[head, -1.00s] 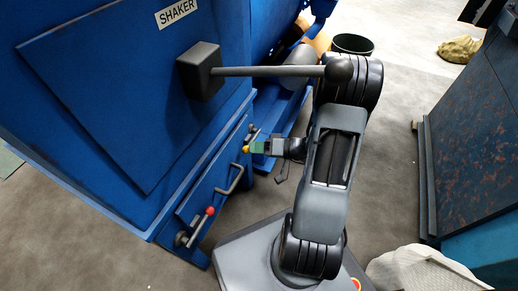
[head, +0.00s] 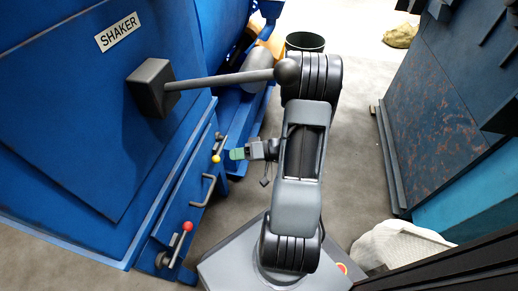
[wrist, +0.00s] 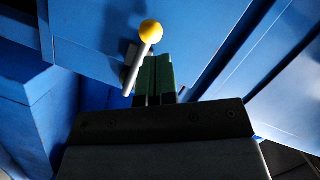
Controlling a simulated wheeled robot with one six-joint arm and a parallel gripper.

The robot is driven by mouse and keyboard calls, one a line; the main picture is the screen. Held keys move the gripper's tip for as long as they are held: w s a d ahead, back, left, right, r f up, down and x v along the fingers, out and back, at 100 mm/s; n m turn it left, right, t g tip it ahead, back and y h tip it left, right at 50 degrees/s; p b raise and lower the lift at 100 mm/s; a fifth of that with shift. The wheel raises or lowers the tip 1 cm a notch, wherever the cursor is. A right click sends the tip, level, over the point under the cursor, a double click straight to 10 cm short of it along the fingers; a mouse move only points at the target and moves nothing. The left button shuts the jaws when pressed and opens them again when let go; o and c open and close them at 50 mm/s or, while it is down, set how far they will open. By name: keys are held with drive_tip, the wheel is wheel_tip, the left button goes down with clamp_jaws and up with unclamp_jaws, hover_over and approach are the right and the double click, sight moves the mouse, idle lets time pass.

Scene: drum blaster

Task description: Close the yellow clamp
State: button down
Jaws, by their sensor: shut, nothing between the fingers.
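The yellow clamp is a lever with a yellow ball knob (head: 216,159) on the front of the blue machine, near its right corner. In the wrist view the yellow knob (wrist: 151,31) sits on a pale metal rod (wrist: 137,66) that slants down and left, just beyond and left of my fingertips. My gripper (head: 236,154) has green fingers, which are together and empty. In the head view it is right of the knob with a small gap. The fingers (wrist: 155,75) also show in the wrist view. The clamp's mount is hard to make out.
A red-knobbed lever (head: 187,227) and a metal handle (head: 203,190) are on the same blue panel, nearer me. The blue shaker machine (head: 70,130) fills the left. A dark cabinet (head: 430,120) stands at right, with grey floor (head: 360,175) between. A black bin (head: 305,42) is behind.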

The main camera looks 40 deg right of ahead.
drive_tip(key=p+v, duration=0.2)
drive_tip(key=v, duration=0.8)
idle(0.3)
